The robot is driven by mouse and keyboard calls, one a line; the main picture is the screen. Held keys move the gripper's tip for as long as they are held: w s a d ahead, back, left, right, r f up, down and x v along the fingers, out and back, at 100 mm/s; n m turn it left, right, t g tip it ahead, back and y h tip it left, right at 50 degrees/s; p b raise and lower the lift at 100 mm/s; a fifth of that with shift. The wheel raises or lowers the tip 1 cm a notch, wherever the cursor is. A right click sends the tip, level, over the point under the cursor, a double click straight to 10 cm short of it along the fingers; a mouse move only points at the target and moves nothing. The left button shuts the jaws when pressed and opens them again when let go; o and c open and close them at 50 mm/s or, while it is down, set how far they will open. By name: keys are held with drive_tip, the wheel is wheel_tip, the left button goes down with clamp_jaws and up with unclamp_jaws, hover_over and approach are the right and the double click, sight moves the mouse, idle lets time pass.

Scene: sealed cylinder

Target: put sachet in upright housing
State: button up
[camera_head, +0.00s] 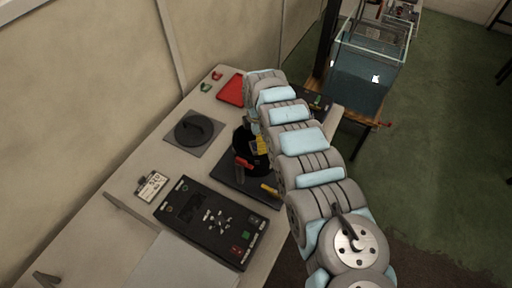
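A dark round upright housing (243,145) stands on a black base plate (236,180) on the bench, partly hidden behind my arm. A red part (243,163) and yellow parts (263,145) show at it. My arm reaches from the lower right to above the housing, and its wrist bends down there. My gripper is dark and small against the dark housing, and I cannot make out its fingers or whether it holds anything. I cannot pick out the sachet for certain.
The bench holds a black control panel (210,220), a round black lid-like disc (193,128) on a grey plate, a red tray (231,90), small red and green clips, and a label card (150,186). A glass tank (368,75) stands beyond the bench. The wall runs along the left.

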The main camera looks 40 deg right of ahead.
drive_tip(key=shift+s+f+b, duration=0.1)
drive_tip(key=shift+f+b, duration=0.2)
drive_tip(key=shift+f, duration=1.65)
drive_tip(key=c, duration=1.2)
drive_tip(key=shift+o, duration=0.2)
drive_tip(key=shift+d+r+p, duration=0.1)
drive_tip(key=shift+r+p, duration=0.35)
drive_tip(key=shift+r, duration=1.45)
drive_tip(key=s+a+r+p, duration=0.6)
drive_tip(key=s+r+p, duration=0.3)
drive_tip(key=s+p, duration=0.3)
drive_tip(key=shift+s+r+p, duration=0.15)
drive_tip(key=shift+r+p, duration=0.05)
drive_tip(key=shift+p, duration=1.55)
